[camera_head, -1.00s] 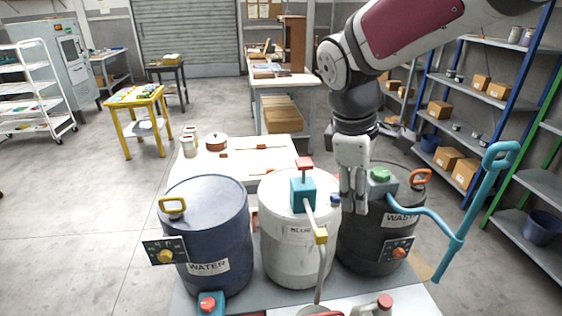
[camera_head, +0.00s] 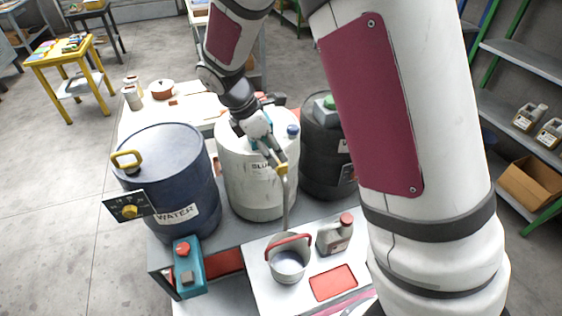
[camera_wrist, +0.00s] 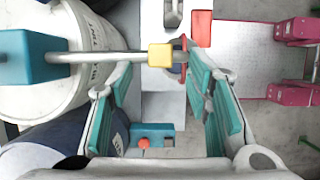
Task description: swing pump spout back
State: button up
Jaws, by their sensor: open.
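The white drum (camera_head: 262,190) stands in the middle. Its pump has a grey spout (camera_head: 285,200) with a yellow block (camera_head: 281,169), reaching out over the front of the drum. In the wrist view the teal pump head (camera_wrist: 30,57) is at the left, and the grey spout (camera_wrist: 105,57) runs right to the yellow block (camera_wrist: 160,55).
The blue water drum (camera_head: 170,185) stands left and a dark drum (camera_head: 328,165) right, partly behind my arm. In front are a grey bucket (camera_head: 288,265) with a red handle, a grey jug (camera_head: 335,238) and a teal box (camera_head: 188,270) with a red knob.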

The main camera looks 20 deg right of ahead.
jog(key=shift+p+x, duration=0.35)
jog(key=shift+x, duration=2.75)
grip_shut()
